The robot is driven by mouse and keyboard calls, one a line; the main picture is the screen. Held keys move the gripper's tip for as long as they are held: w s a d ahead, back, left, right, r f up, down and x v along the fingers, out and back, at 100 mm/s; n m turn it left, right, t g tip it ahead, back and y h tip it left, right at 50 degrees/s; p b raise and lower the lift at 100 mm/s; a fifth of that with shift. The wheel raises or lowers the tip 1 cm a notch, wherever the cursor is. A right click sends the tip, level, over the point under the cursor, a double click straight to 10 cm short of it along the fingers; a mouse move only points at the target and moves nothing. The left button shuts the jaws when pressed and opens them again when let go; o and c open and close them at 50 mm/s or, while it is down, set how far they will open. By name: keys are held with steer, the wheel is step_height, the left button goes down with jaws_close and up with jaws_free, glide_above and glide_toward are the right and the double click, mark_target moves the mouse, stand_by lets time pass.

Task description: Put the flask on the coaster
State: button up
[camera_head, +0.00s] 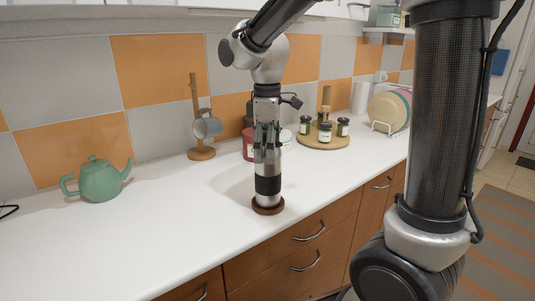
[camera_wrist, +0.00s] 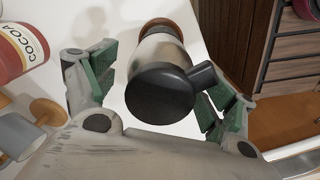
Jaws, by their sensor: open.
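The flask (camera_head: 268,186), silver with a black band, stands upright on the round brown coaster (camera_head: 267,209) near the counter's front edge. In the wrist view the flask (camera_wrist: 163,92) shows its black lid and spout towards me, and the coaster's rim (camera_wrist: 158,23) shows at its far end. My gripper (camera_head: 266,146) points down over the flask's upper part. In the wrist view my gripper (camera_wrist: 160,88) is open, with its green-padded fingers on either side of the flask and a visible gap on the left. Contact on the right is hard to tell.
A red cocoa tin (camera_wrist: 20,48) stands behind the flask. A wooden stand with a grey mug (camera_head: 208,126) is behind to the left, a green teapot (camera_head: 99,180) further left. A round board with jars (camera_head: 325,133) and a plate rack (camera_head: 388,110) are right. The front-left counter is clear.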

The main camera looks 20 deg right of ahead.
step_height(320, 180, up, 11)
steer(key=shift+f, duration=0.15)
steer(key=s+d+f+m+t, duration=0.2)
steer(key=s+d+m, duration=0.4)
steer(key=s, duration=0.3)
steer(key=s+d+f+m+t, duration=0.2)
steer(key=s+d+f+m, duration=0.3)
steer(key=s+d, duration=0.3)
steer(key=shift+s+d+m, duration=0.4)
steer(key=shift+s+m, duration=0.4)
steer(key=shift+s, duration=0.3)
